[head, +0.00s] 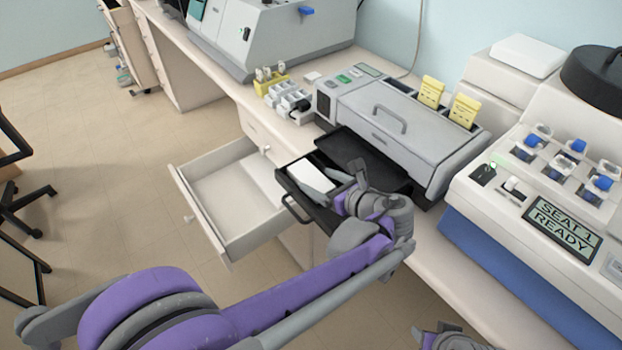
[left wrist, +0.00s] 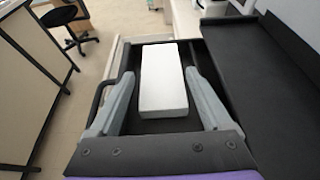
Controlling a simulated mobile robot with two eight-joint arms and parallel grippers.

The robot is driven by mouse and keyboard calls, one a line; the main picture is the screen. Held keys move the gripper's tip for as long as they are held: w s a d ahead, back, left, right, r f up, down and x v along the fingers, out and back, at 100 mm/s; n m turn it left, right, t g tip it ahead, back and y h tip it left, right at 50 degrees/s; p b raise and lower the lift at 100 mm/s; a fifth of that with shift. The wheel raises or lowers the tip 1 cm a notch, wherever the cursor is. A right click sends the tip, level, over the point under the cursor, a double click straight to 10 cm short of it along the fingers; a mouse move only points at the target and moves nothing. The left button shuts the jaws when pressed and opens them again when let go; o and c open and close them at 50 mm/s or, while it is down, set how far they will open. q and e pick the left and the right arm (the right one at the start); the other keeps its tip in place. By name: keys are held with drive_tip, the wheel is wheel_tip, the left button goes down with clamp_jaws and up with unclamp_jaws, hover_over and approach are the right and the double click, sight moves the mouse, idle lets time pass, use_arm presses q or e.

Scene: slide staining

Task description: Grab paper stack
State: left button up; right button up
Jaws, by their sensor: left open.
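The paper stack is a white rectangular block (head: 312,176) lying in a black pulled-out tray (head: 292,190) at the front of a grey machine. In the left wrist view the stack (left wrist: 163,80) lies lengthwise between the two grey fingers of my left gripper (left wrist: 160,100). The fingers are apart, with a gap to the stack on each side. In the head view my left gripper (head: 335,185) is over the tray, and its wrist hides the tray's right part. Part of my right arm shows at the bottom edge, but its fingers cannot be made out.
The grey machine (head: 400,130) with a top handle stands behind the tray. An open, empty drawer (head: 225,195) juts out to the left. A white and blue device (head: 520,215) with a "SEAT 1 READY" screen stands at the right. Yellow holders and small racks (head: 285,98) sit on the counter.

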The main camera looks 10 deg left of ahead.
sight(311, 177)
use_arm(q)
drive_tip(key=x, duration=0.4)
drive_tip(key=shift+w+a+f, duration=0.2)
drive_tip(key=shift+a+f, duration=0.05)
drive_tip(key=c, duration=1.1)
